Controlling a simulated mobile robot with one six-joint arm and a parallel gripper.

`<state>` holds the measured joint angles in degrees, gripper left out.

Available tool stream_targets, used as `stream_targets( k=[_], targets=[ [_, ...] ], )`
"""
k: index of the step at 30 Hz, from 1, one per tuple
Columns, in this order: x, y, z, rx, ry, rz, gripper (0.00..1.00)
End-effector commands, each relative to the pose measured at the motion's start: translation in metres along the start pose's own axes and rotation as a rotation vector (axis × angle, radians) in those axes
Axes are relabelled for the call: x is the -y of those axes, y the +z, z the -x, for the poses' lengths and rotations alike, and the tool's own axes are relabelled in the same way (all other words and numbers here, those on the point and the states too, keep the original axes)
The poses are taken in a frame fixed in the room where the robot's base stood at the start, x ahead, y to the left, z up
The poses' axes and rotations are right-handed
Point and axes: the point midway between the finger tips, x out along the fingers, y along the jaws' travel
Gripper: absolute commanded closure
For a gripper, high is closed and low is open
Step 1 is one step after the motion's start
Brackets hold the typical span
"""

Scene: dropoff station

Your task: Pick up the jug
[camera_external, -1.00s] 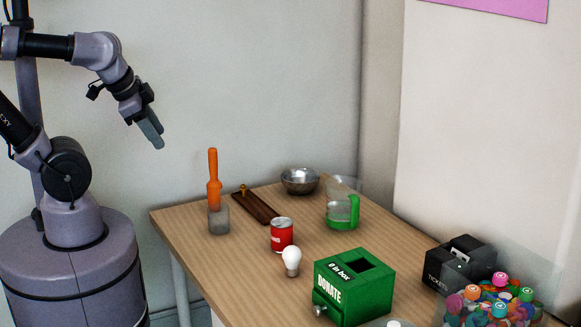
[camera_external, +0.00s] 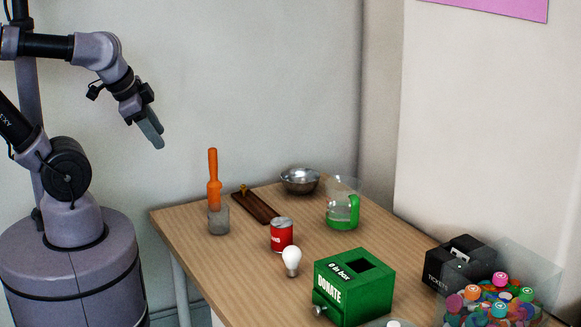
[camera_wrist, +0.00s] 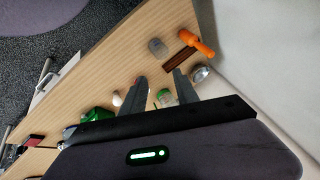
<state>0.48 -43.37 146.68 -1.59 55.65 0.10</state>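The jug (camera_external: 342,216) is clear with a green base and green handle. It stands on the table towards the back right, in front of the metal bowl. In the wrist view the jug (camera_wrist: 165,97) shows small, in the gap between my fingers but far beyond them. My gripper (camera_external: 152,134) hangs in the air left of the table, well away from the jug, pointing down to the right. In the wrist view my gripper (camera_wrist: 159,76) has its two fingers apart with nothing held between them. The fingers and palm hide part of the table.
On the table (camera_external: 185,233) are an orange-handled tool (camera_external: 214,180) by a grey translucent cup (camera_external: 219,221), a dark wooden tray (camera_external: 256,208), metal bowl (camera_external: 300,181), red can (camera_external: 281,235), light bulb (camera_external: 291,261), green donation box (camera_external: 365,290), black ticket box (camera_external: 460,260) and a clear bin of caps (camera_external: 500,295).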

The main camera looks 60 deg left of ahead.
Motion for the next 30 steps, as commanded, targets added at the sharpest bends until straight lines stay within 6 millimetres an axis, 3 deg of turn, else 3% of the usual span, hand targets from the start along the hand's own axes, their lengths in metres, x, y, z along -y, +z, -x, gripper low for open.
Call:
stream_targets(
  k=[8,11,20,23,25,27,29,30],
  targets=[
    [0.0,0.0,0.0,0.0,0.0,0.0,0.64],
    [0.0,0.0,0.0,0.0,0.0,0.0,0.8],
    [0.001,-0.005,0.0,-0.002,0.002,0.001,0.8],
    [0.009,-0.042,-0.008,-0.023,0.018,0.01,0.8],
    [0.015,-0.09,-0.025,-0.059,0.038,0.023,0.8],
    [0.016,-0.144,-0.054,-0.109,0.065,0.038,0.8],
    [0.011,-0.185,-0.086,-0.154,0.092,0.053,0.8],
    [0.004,-0.208,-0.111,-0.184,0.113,0.063,0.8]
  ],
)
